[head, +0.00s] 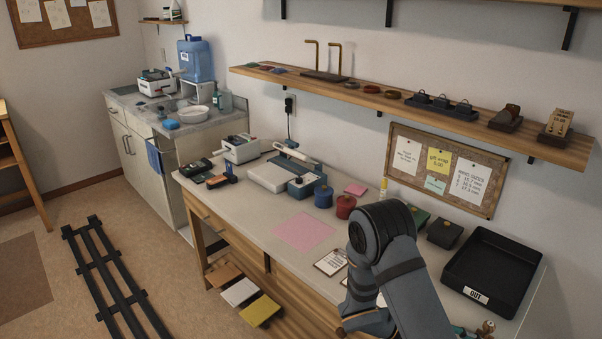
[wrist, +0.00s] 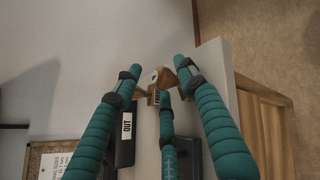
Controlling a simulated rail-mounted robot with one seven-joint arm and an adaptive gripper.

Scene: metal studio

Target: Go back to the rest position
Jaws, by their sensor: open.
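My gripper (wrist: 160,78) shows in the wrist view with its teal, ribbed fingers spread apart and nothing held between them. A small brown object (wrist: 165,78) with a pale label shows between the fingertips, over the bench edge; it looks apart from the fingers, but I cannot be sure. In the head view my dark grey arm reaches over the front right of the bench (head: 262,205). A bit of teal finger and a brown object (head: 487,328) show at the bottom edge there; the rest of the gripper is hidden or out of frame.
A black tray marked OUT (head: 492,270) stands on the right of the bench, close to my arm; it also shows beside the fingers in the wrist view (wrist: 126,150). A wooden shelf (head: 400,105) hangs above. Jars, a pink sheet (head: 304,231) and cards lie left of my arm.

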